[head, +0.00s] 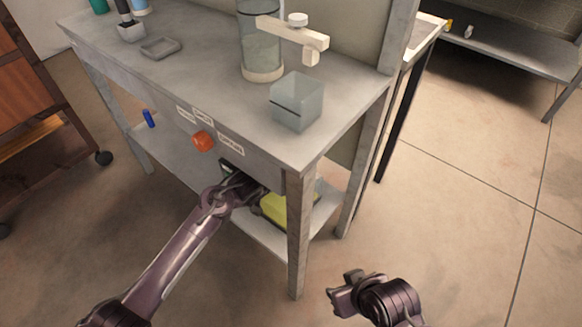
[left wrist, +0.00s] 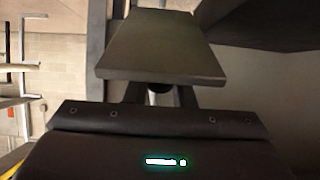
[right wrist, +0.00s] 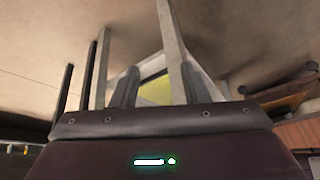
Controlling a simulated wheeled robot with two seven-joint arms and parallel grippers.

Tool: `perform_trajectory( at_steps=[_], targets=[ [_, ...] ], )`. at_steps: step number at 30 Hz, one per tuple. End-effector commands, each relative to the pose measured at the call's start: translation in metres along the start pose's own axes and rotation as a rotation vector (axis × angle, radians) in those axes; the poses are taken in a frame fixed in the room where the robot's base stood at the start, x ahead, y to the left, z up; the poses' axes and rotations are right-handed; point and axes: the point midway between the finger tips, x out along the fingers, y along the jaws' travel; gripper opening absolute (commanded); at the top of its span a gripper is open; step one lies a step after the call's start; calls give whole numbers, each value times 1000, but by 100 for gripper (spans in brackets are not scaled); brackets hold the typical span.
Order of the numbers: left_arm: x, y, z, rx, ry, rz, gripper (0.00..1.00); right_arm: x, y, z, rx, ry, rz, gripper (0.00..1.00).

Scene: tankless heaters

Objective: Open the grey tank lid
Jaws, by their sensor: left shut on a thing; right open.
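A small grey box-shaped tank (head: 292,116) stands on the right front part of the bench top. Its grey lid (head: 298,88) sits on it above a dark seam and looks closed. My left gripper (head: 240,182) is at the bench front, below the tabletop and left of the tank. It is shut on a dark grey flat-faced part (left wrist: 160,50), seen close up in the left wrist view; the fingers partly hide how it is held. My right gripper (head: 338,290) is open and empty, low over the floor, right of the bench's front leg, away from the tank.
An orange knob (head: 203,141) and several white labels are on the bench front. A clear cylinder (head: 261,50) with a beige tap stands behind the tank. A yellow-green object (head: 275,208) lies on the lower shelf. The floor at right is open.

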Motion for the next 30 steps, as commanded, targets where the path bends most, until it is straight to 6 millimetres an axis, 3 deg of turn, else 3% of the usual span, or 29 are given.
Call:
perform_trajectory(
  at_steps=[1, 5, 10, 21, 30],
  targets=[
    [0, 0, -4, 0, 9, 0, 0, 0, 0, -1, 0, 2, 1, 38],
    [0, 0, -4, 0, 9, 1, 0, 6, 1, -5, -24, 24, 2, 21],
    [0, 0, -4, 0, 9, 1, 0, 34, 4, -16, -196, 128, 18, 0],
    [0, 0, -4, 0, 9, 1, 0, 111, 23, -59, -943, 544, 233, 0],
    [0, 0, -3, 0, 8, 1, 0, 134, 22, -120, -1658, 851, 685, 0]
  ],
)
